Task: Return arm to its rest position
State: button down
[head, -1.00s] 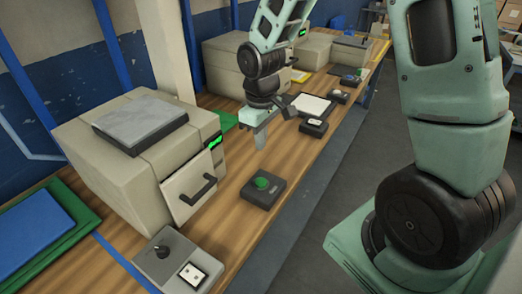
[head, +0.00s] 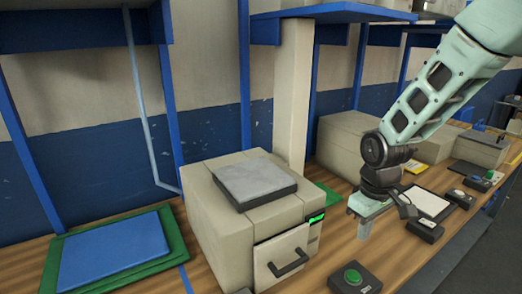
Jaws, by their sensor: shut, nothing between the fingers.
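My gripper (head: 365,219) hangs from my green arm (head: 435,98) over the right part of the wooden bench, pointing down. Its fingers are shut and hold nothing. It is to the right of a beige machine (head: 208,222) with a grey plate on top, a green display and a front door with a black handle. A black box with a green button (head: 353,277) sits on the bench in front of the gripper. I cannot tell whether the fingertips touch the bench.
A blue mat on a green one (head: 113,252) lies at the left. A beige pillar (head: 291,95) rises behind the machine, and a blue shelf (head: 335,12) runs above.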

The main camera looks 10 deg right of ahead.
jog(key=s+a+r+n, duration=0.1)
jog(key=s+a+r, duration=0.2)
jog(key=s+a, duration=0.5)
jog(key=s+a+r+n, duration=0.2)
jog(key=s+a+r, duration=0.2)
jog(key=s+a, duration=0.5)
jog(key=s, duration=0.3)
jog(key=shift+s+r+y, duration=0.25)
jog(key=shift+s+y, duration=0.05)
dwell(0.6)
